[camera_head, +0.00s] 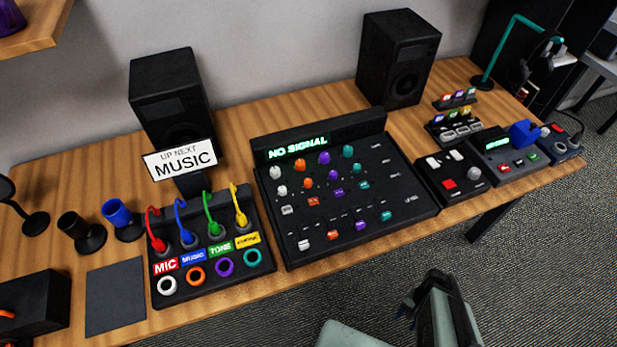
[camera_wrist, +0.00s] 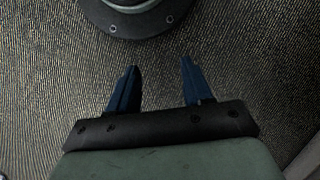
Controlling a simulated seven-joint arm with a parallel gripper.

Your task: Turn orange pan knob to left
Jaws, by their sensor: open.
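A dark mixer (camera_head: 408,196) stands mid-table with its screen reading NO SIGNAL. Its orange column has an upper knob (camera_head: 299,166) and a lower knob (camera_head: 307,183). The small print is too small to tell which is the pan knob, and the pointer angles cannot be read. My gripper (camera_wrist: 158,68) is open and empty in the wrist view, its two blue fingers apart above the carpet. In the head view my arm is at the bottom, in front of the table and well away from the mixer.
A patch box (camera_head: 258,262) with coloured cables stands left of the mixer, below a MUSIC sign (camera_head: 181,160). Speakers (camera_head: 398,57) stand behind. A button box (camera_head: 451,178) is to the right. Carpet (camera_head: 548,262) lies open before the wooden table (camera_head: 235,296).

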